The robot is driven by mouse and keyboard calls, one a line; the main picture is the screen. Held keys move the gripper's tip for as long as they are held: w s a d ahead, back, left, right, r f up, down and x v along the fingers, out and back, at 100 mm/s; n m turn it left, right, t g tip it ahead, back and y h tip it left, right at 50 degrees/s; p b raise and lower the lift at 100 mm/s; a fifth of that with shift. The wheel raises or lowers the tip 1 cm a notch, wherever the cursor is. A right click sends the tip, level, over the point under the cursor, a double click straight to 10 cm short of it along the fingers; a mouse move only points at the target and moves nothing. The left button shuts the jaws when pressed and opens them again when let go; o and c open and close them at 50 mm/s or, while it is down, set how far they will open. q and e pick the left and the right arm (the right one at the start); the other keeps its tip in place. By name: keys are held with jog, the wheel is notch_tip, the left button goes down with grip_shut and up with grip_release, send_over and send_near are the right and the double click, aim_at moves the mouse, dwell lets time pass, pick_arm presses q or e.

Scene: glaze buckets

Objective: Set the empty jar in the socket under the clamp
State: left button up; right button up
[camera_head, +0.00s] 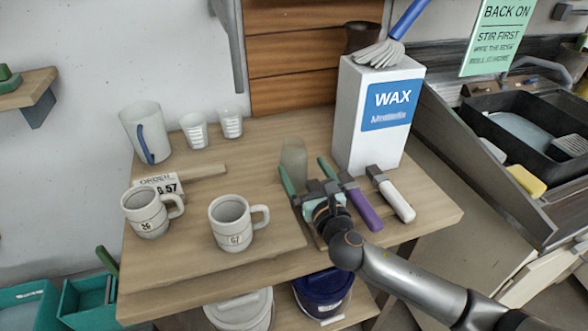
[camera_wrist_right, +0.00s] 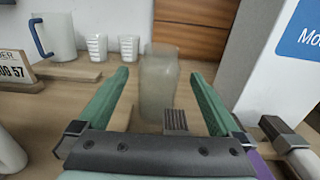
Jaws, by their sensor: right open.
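A cloudy, see-through jar (camera_head: 294,157) stands upright on the wooden bench, left of the white wax box; it looks empty. It also shows in the right wrist view (camera_wrist_right: 160,85). My right gripper (camera_head: 305,177) is open in front of the jar. In the right wrist view its green fingers (camera_wrist_right: 159,76) are spread to either side of the jar, with gaps on both sides. A purple-handled tool (camera_head: 362,208) and a white-handled tool (camera_head: 397,203) are right of the gripper; I cannot tell whether either is the clamp. No socket is clearly visible. My left gripper is not in view.
The wax box (camera_head: 362,125) stands close on the right. Two numbered mugs (camera_head: 148,213) (camera_head: 229,224), a pitcher (camera_head: 146,134) and two small measuring cups (camera_head: 194,131) (camera_head: 231,123) are on the left. An order card (camera_head: 160,184) stands by a wooden strip. The bench between the cups and jar is clear.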

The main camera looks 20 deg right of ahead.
aim_at(293, 151)
jog(key=shift+w+a, duration=0.15)
jog(key=shift+w, duration=3.55)
jog(key=shift+c, duration=0.2)
grip_shut()
